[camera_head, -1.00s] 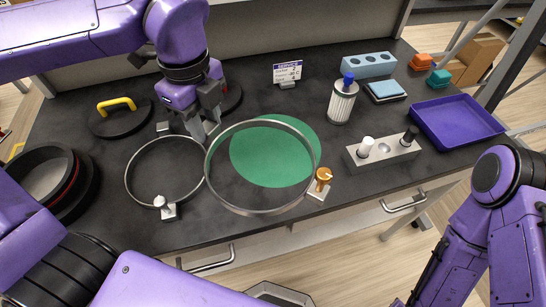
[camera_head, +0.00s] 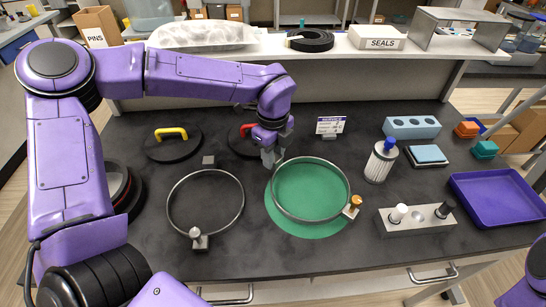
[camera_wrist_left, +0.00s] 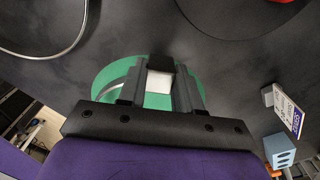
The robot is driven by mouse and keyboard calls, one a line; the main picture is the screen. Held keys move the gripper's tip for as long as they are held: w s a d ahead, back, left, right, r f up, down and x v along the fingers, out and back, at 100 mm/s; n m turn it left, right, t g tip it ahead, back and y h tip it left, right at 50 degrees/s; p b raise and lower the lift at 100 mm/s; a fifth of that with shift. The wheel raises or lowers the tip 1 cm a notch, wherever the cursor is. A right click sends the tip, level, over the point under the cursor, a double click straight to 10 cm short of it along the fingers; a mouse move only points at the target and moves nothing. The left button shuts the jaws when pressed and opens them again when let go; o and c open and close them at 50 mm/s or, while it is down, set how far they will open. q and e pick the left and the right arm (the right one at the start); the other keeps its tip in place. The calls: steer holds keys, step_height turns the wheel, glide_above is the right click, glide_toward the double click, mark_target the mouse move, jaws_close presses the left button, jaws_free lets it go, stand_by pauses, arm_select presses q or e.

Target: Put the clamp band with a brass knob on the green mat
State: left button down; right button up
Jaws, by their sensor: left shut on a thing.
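The clamp band with a brass knob (camera_head: 355,201) is a thin metal ring over the green mat (camera_head: 300,229). Its knob block is at the lower right, at the mat's edge. My left gripper (camera_head: 271,160) is shut on the band's far left side; whether the band touches the mat I cannot tell. In the left wrist view the fingers (camera_wrist_left: 160,88) hold a pale block, with the green mat (camera_wrist_left: 105,82) behind. A second clamp band with a silver-white knob (camera_head: 199,240) lies on the bench to the left. My right gripper is not in view.
Black discs with a yellow handle (camera_head: 172,133) and a red handle (camera_head: 246,129) lie at the back left. A filter cylinder (camera_head: 381,160), a grey block with two plugs (camera_head: 418,217) and a purple tray (camera_head: 497,198) stand to the right. A service sign (camera_head: 330,125) stands behind the mat.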

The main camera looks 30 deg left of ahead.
arm_select(q)
step_height(320, 180, down, 2)
steer(key=shift+f, duration=0.2)
steer(key=shift+d, duration=0.1)
steer(key=shift+s+f, duration=0.1)
steer(key=shift+f, duration=0.15)
steer(key=c, duration=0.8)
jaws_free()
steer(key=shift+r, duration=0.1)
steer(key=shift+r, duration=0.2)
step_height(320, 180, up, 12)
steer(key=shift+f+b, duration=0.1)
steer(key=shift+b, duration=0.55)
